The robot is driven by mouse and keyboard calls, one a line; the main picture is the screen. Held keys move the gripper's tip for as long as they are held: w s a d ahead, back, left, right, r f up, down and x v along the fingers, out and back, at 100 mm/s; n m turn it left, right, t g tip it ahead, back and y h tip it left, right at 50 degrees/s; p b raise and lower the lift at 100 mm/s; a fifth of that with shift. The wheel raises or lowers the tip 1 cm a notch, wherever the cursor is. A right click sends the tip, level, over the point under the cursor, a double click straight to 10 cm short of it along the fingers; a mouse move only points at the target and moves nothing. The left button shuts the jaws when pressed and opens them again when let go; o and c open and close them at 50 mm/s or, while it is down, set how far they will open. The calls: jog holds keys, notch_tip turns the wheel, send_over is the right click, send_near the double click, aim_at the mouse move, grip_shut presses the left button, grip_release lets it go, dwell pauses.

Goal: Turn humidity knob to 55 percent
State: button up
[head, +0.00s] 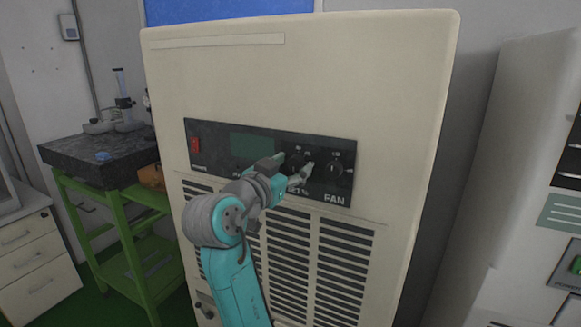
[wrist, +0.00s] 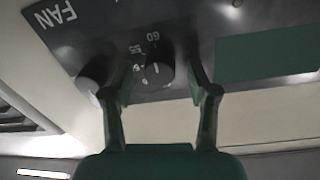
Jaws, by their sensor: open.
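The humidity knob is the black dial (wrist: 158,75) in the wrist view. It has a pale pointer line and white numbers around it, among them 60. In the head view the same dial (head: 299,161) is mostly hidden behind my gripper, in the middle of the black panel (head: 215,165). My gripper (head: 292,168) is at the panel, and its fingers (wrist: 162,88) are apart on either side of the knob in the wrist view. I cannot tell whether they touch it. The pointer's exact reading is too small to tell.
The fan knob (head: 336,169) is close to the right of my gripper. A green display (head: 252,146) and a red switch (head: 195,144) are on the left of the panel. Vent slots (head: 345,262) are below. A green-framed bench (head: 120,225) stands left, another cabinet (head: 530,150) right.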

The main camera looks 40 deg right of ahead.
grip_shut()
jog(key=shift+n, duration=0.4)
jog(key=n, duration=0.3)
jog(key=shift+n, duration=2.6)
grip_release()
